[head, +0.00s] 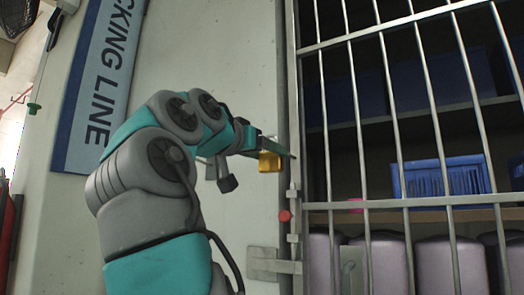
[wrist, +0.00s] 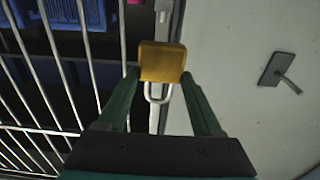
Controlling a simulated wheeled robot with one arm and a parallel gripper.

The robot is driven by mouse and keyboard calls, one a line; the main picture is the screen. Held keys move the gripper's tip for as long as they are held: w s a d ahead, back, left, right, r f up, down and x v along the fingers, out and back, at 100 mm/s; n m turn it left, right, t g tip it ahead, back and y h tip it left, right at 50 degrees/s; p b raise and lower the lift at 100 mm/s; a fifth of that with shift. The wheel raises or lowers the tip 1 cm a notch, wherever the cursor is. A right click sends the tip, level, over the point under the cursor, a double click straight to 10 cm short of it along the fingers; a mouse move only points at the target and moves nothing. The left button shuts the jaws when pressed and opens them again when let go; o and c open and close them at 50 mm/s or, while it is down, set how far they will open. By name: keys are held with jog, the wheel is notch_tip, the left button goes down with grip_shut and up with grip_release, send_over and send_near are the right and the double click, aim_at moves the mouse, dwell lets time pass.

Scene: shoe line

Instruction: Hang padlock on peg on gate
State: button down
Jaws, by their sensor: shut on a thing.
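A gold padlock (head: 270,162) is held at the end of my arm, in front of the post at the gate's left edge. My gripper (wrist: 158,76) is shut on the padlock's gold body (wrist: 162,60), with a dark green finger on each side. The silver shackle (wrist: 158,92) shows below the body in the wrist view, towards the palm, and looks closed around nothing. The barred gate (head: 404,100) is at the right in the head view. A red knob-like piece (head: 284,215) sits by its edge, below the padlock and apart from it. I cannot tell whether it is the peg.
A metal latch plate (head: 262,262) is low on the gate's edge. A dark plate with a thin rod (wrist: 276,69) is on the pale wall in the wrist view. Shelves behind the bars hold blue crates (head: 445,177). A "CKING LINE" sign (head: 100,85) hangs left.

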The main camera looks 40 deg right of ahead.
jog(key=f+x, duration=0.1)
jog(key=x, duration=0.8)
jog(key=shift+f, duration=0.2)
dwell(0.7)
dwell(0.5)
grip_release()
jog(key=shift+a, duration=0.15)
jog(key=b+v, duration=0.1)
jog(key=v, duration=0.6)
jog(key=shift+s+a, duration=0.2)
jog(key=shift+a, duration=0.1)
